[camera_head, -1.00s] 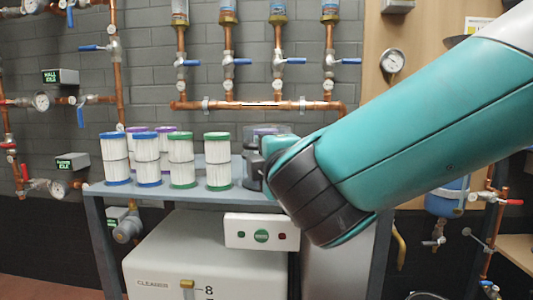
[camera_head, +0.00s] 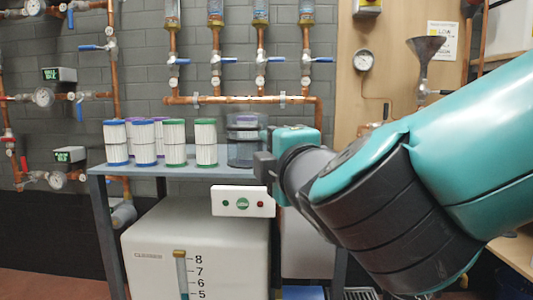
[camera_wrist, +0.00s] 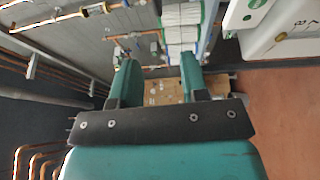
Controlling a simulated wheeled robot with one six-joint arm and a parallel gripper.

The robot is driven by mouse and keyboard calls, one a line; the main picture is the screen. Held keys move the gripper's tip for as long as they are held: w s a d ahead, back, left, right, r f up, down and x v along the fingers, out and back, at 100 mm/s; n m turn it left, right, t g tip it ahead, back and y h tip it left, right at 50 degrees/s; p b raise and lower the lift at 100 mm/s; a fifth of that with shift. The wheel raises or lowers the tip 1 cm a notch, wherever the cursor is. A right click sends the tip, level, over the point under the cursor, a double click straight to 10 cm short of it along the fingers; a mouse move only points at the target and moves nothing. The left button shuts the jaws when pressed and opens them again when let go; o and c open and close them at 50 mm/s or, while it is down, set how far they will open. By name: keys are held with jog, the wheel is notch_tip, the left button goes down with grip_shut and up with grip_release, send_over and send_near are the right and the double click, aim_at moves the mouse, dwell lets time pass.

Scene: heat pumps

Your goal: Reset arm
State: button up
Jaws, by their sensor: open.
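My teal arm reaches in from the right in the head view. My gripper (camera_head: 266,168) is at the right end of the shelf, beside a dark clear canister (camera_head: 243,150); whether they touch I cannot tell. In the wrist view my gripper (camera_wrist: 158,82) shows two teal fingers spread apart with nothing between them. Beyond the fingers are white pleated filters (camera_wrist: 182,30) and a brown board.
Several white filters with blue, green and purple caps (camera_head: 173,142) stand on the grey shelf (camera_head: 165,170). A white control box (camera_head: 243,202) hangs at its front above a white cleaner tank (camera_head: 200,245). Copper pipes (camera_head: 240,100) run behind.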

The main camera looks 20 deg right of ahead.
jog(key=shift+s, duration=0.3)
jog(key=shift+d, duration=0.1)
jog(key=shift+f, duration=0.1)
